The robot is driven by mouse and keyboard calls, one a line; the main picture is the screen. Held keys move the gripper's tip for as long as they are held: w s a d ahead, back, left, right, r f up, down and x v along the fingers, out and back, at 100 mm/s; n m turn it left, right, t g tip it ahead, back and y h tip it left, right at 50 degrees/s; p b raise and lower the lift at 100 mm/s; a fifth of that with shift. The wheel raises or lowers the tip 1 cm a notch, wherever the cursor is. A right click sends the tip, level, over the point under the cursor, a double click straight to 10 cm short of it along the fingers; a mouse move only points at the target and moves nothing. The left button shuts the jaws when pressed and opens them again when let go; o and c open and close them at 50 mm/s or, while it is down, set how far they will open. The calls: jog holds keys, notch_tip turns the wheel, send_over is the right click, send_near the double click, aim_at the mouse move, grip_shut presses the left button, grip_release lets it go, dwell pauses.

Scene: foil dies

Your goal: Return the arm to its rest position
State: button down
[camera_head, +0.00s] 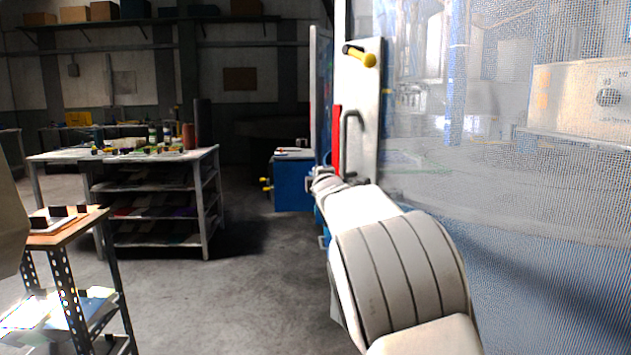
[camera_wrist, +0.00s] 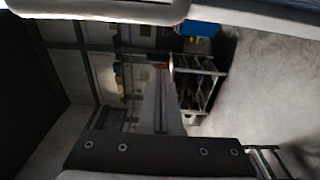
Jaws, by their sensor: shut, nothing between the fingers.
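My arm (camera_head: 395,250) reaches forward from the lower right of the head view, beside the mesh panel. Its far end is small and foreshortened near a white panel with a red strip, and I cannot make out the gripper there. In the wrist view my gripper (camera_wrist: 170,64) points away from the camera, beyond a dark bar with screws. Its fingers are together, with nothing seen between them. The wrist picture is turned on its side, with the grey floor at the right.
A mesh panel (camera_head: 500,210) fills the right side, close to my arm. A white panel (camera_head: 362,100) with a yellow-ended handle stands ahead. A blue cabinet (camera_head: 294,184), a workbench (camera_head: 150,157) with bottles and a small cart (camera_head: 75,232) stand left. Grey floor (camera_head: 250,290) between them is clear.

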jog(key=s+d+f+m+g+h, duration=0.2)
jog(key=s+d+m, duration=0.4)
jog(key=s+d, duration=0.35)
jog(key=s+d+f+m+g+h, duration=0.25)
jog(key=s+d+m, duration=0.25)
jog(key=s+d, duration=0.4)
jog(key=s+d+f+m+g, duration=0.1)
jog(key=s+f+m+g, duration=0.2)
jog(key=s, duration=0.8)
jog(key=s+d+f+m+g, duration=0.15)
jog(key=s+f+m, duration=0.3)
jog(key=s, duration=0.75)
jog(key=s+d+f+m+g, duration=0.1)
jog(key=s+f+m+g, duration=0.3)
jog(key=s, duration=0.7)
notch_tip(320, 180, up, 24)
jog(key=n+t+p, duration=0.1)
jog(key=p, duration=2.4)
jog(key=shift+a+r+n, duration=0.25)
jog(key=shift+n, duration=0.1)
jog(key=shift+w, duration=0.1)
